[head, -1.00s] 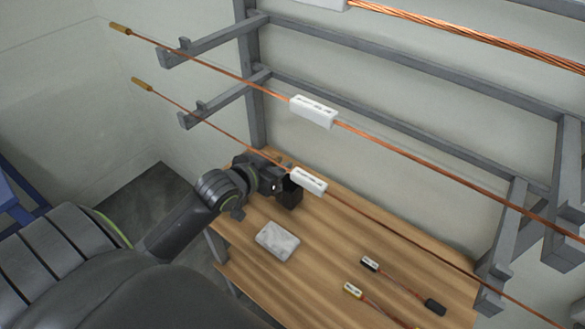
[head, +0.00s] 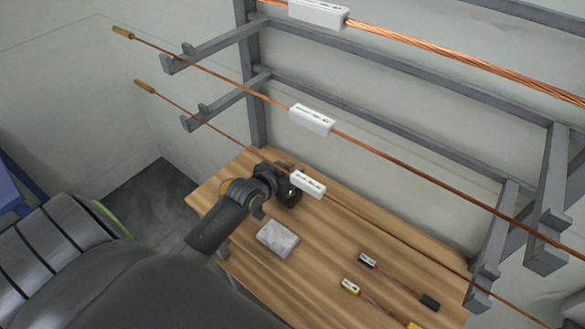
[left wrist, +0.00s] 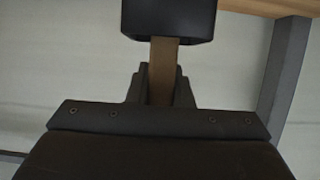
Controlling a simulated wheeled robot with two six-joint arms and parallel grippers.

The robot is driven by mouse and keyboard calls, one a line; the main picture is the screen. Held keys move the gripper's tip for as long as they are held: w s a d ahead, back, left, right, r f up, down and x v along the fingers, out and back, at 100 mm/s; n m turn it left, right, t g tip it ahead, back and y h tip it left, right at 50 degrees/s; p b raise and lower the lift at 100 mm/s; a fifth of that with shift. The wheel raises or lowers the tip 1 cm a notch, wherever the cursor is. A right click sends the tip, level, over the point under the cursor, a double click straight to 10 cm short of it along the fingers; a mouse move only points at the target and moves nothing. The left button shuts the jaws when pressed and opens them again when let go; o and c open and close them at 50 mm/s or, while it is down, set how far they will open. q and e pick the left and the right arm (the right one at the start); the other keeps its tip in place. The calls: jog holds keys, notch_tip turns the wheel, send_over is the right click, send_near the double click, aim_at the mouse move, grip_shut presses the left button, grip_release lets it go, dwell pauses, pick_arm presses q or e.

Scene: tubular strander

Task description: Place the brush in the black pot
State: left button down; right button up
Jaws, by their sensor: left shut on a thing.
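My left gripper (head: 284,184) is over the back left part of the wooden table, beside a hanging white tag. It is shut on the brush, whose brown handle (left wrist: 162,70) shows between the fingers in the left wrist view. The black pot (left wrist: 168,18) is at the top of that view, in line with the handle. The handle reaches its edge; I cannot tell whether the brush is inside it or only in front. In the head view the dark pot (head: 292,198) is by the gripper and hard to separate from it. My right gripper is not in view.
A grey-white block (head: 277,239) lies on the table (head: 325,250) in front of the gripper. Black-tagged (head: 367,261) and yellow-tagged (head: 350,286) cable pieces lie to the right. Copper cables with white tags (head: 308,184) cross above on a grey rack (head: 250,80).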

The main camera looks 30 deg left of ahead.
pick_arm(q)
jog(key=shift+f, duration=0.1)
jog(key=c, duration=1.3)
grip_release()
jog(key=shift+s, duration=0.1)
jog(key=b+v, duration=0.1)
jog(key=v, duration=1.1)
